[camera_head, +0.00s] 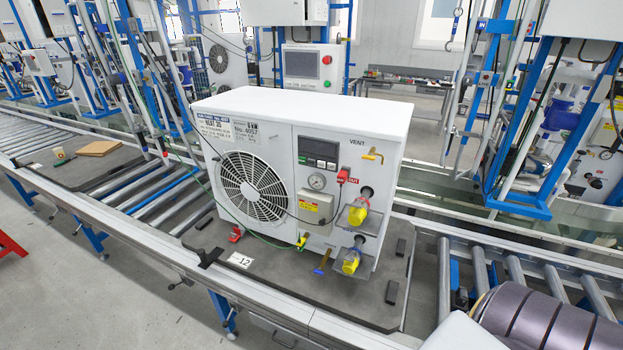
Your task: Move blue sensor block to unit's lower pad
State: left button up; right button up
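The white pump unit (300,115) stands on a dark pallet board (350,304) on the roller line, its fan and control panel facing me. No other clear blue block shows on the unit or board. Two metal fittings with yellow parts stick out at lower right, the upper (358,214) and the lower (351,262). I cannot make out which surface is the lower pad. Neither gripper is in view.
A red piece (344,174) sits by the OUT label and a yellow lever (373,155) under VENT. Small black blocks (391,292) stand on the board. A brown sheet (98,148) lies on the left board.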

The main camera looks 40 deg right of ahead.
aim_at(100, 29)
jog(key=u, duration=0.95)
jog(key=i, duration=3.25)
